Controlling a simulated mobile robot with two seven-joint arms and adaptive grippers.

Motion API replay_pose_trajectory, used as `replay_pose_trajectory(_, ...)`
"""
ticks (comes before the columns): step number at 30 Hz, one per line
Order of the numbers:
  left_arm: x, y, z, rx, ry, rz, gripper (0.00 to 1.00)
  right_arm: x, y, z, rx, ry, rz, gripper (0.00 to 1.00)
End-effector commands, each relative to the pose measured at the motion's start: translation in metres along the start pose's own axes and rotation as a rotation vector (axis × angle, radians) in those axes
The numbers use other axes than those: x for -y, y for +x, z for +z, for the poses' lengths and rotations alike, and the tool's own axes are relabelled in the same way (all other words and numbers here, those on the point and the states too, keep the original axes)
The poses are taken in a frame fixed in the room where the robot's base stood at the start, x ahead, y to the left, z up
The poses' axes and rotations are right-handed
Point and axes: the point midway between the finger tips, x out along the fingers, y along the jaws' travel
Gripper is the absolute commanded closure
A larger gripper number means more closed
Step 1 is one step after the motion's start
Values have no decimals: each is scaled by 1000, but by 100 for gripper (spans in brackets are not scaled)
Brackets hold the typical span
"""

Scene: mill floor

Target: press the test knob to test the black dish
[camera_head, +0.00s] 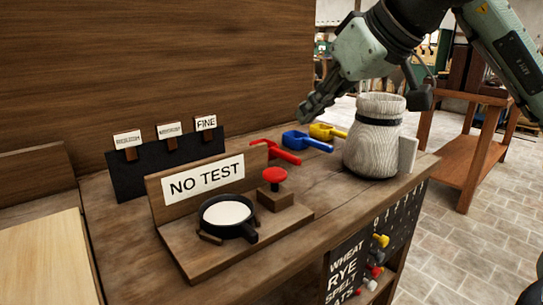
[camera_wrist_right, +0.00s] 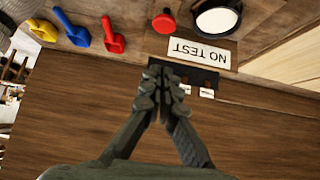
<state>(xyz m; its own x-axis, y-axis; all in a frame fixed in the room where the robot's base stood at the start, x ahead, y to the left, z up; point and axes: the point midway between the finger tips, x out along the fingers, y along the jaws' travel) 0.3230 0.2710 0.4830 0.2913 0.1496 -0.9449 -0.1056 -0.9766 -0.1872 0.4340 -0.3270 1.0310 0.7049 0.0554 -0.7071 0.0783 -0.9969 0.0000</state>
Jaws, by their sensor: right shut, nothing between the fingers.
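The black dish (camera_head: 229,217) holds white contents and sits on the wooden test stand (camera_head: 205,262). The red test knob (camera_head: 274,176) stands on a wooden block to the right of the dish, below a sign (camera_head: 203,187) reading "NO TEST". In the right wrist view the knob (camera_wrist_right: 164,22) and dish (camera_wrist_right: 217,18) are at the top. My right gripper (camera_head: 304,116) is shut and empty, in the air above the table, above and to the right of the knob in the head view. It also shows in the right wrist view (camera_wrist_right: 163,78). My left gripper is not in view.
A red scoop (camera_head: 278,151), a blue scoop (camera_head: 305,141) and a yellow scoop (camera_head: 326,132) lie behind the knob. A pale sack (camera_head: 372,140) stands at the right. A dark board (camera_head: 130,176) with small labels, one reading "FINE", stands behind the sign. The front right tabletop is clear.

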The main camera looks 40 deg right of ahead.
Motion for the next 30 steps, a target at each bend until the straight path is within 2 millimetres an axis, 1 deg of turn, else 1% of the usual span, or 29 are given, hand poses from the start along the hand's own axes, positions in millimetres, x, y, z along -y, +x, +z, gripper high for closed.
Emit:
replay_pose_trajectory(5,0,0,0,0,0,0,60,0,1,0,0,0,0,100)
replay_pose_trajectory(7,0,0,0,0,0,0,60,0,4,0,1,0,-1,100)
replay_pose_trajectory(11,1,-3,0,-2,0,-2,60,1,19,1,4,0,-3,100)
replay_pose_trajectory(14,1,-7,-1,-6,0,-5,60,0,38,2,5,1,-3,100)
replay_pose_trajectory(21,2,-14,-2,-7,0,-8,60,1,90,1,4,1,-5,100)
replay_pose_trajectory(23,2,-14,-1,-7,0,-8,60,1,101,1,5,2,-4,100)
replay_pose_trajectory(24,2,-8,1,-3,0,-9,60,0,109,8,5,1,0,100)
replay_pose_trajectory(27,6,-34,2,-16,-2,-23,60,0,119,19,5,0,2,100)
replay_pose_trajectory(30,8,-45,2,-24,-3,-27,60,0,125,25,3,0,0,100)
